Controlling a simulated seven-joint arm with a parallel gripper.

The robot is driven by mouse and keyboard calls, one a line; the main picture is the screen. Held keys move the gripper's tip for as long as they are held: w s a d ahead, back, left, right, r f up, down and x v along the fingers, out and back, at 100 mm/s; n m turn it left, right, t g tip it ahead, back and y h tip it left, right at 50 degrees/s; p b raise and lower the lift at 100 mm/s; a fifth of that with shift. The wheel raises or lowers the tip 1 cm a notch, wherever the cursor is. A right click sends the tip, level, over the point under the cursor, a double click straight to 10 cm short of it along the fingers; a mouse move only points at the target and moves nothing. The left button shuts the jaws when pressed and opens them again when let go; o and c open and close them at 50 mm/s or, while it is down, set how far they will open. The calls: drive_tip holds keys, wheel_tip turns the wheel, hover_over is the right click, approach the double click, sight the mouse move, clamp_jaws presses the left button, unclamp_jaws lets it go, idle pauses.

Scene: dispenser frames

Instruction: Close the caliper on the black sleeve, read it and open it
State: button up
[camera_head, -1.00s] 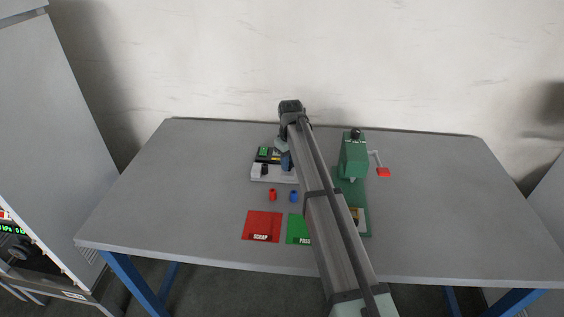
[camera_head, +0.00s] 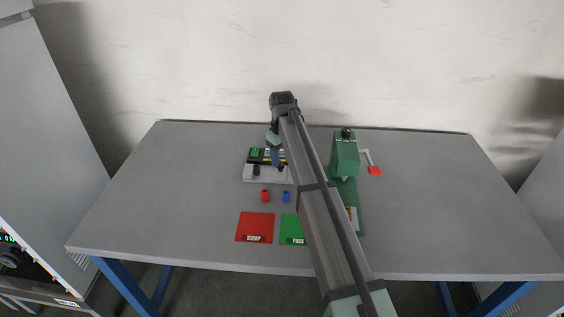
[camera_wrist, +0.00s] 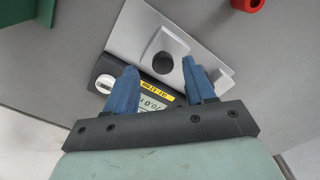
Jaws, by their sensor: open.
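The caliper (camera_head: 252,178) stands left of my arm in the head view, with a pale grey base and a display. It also shows in the wrist view (camera_wrist: 135,30), where the lit display (camera_wrist: 155,103) is partly covered by my gripper. The black sleeve (camera_head: 256,170) stands upright on the caliper; in the wrist view it appears as a dark round shape (camera_wrist: 163,64) by the pale block. My gripper (camera_wrist: 160,84) has two blue fingers, spread apart and empty, above the caliper. The fingers also show in the head view (camera_head: 276,157). Whether they touch it I cannot tell.
A red sleeve (camera_head: 265,195) and a blue sleeve (camera_head: 286,196) stand in front of the caliper. The red SCRAP pad (camera_head: 254,226) and green PASS pad (camera_head: 290,228) lie nearer. The table's left is clear.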

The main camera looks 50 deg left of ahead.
sight(282, 164)
wheel_tip(282, 164, up, 11)
idle(0.4)
drive_tip(key=shift+f, duration=0.1)
idle(0.3)
